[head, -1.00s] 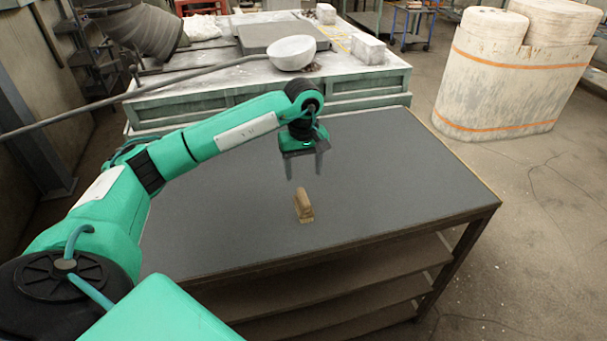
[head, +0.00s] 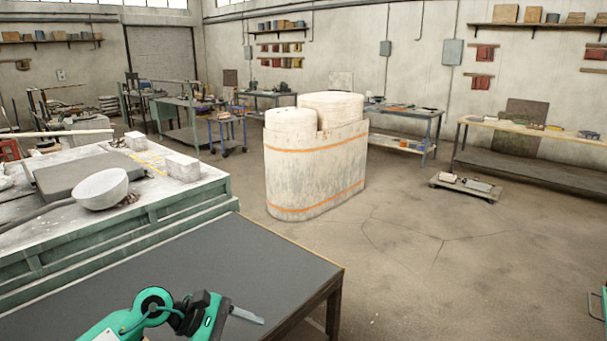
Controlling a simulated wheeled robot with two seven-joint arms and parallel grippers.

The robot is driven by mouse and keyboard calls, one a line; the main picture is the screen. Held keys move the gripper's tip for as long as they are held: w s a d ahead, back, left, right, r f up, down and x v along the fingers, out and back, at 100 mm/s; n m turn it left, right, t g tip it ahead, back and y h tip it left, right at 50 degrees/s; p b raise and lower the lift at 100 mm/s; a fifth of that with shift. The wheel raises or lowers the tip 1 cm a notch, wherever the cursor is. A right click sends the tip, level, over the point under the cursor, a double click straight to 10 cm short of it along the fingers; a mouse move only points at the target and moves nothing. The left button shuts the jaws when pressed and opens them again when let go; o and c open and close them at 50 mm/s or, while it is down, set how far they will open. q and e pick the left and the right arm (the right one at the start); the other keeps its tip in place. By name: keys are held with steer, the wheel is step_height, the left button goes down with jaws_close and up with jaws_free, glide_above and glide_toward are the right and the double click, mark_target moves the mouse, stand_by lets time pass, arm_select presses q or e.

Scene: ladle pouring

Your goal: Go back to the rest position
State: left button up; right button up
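My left gripper (head: 245,315) shows at the bottom, in front of the dark grey table (head: 230,262) or above it. Its fingers point to the right. They overlap from this side, so I cannot tell whether they are open or shut. A large pale ladle (head: 101,190) rests on the dusty green-sided bench at the left, with its dark handle running to the left edge. The wooden object seen on the table earlier is outside this view. My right gripper is not in view.
The green-sided bench (head: 190,218) stands behind the table. A large pale vessel with orange bands (head: 315,175) stands on the floor beyond. A low cart (head: 465,187) and a long workbench (head: 530,162) are at the right. The floor between is clear.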

arm_select(q)
steer(key=s+d+r+n+t+h, duration=0.2)
steer(key=d+r+n+t+h, duration=0.5)
steer(key=n, duration=0.4)
steer(key=w+a+n+t+y, duration=0.1)
steer(key=a+n+t+y, duration=0.5)
steer(key=n, duration=0.6)
steer(key=w+a+n+t+y, duration=0.1)
steer(key=a+n+t+y, duration=0.45)
steer(key=n, duration=0.75)
steer(key=s+a+f+n+g+y, duration=0.4)
steer(key=a+f+n+y, duration=0.25)
steer(key=f+n, duration=0.35)
steer(key=s+f+n+g, duration=0.55)
steer(key=s+f, duration=0.25)
steer(key=s, duration=0.4)
steer(key=s+f+n+g, duration=0.5)
steer(key=s+f+g, duration=0.2)
steer(key=s, duration=0.5)
step_height(320, 180, down, 32)
steer(key=g, duration=0.1)
steer(key=s+a+f, duration=0.1)
steer(key=s+f, duration=0.8)
steer(key=s+a+f+g, duration=0.1)
steer(key=s+a+f, duration=0.1)
steer(key=s+f, duration=0.7)
steer(key=shift+s+a+f+y, duration=0.3)
steer(key=shift+s+f+y, duration=0.1)
steer(key=shift+s, duration=0.1)
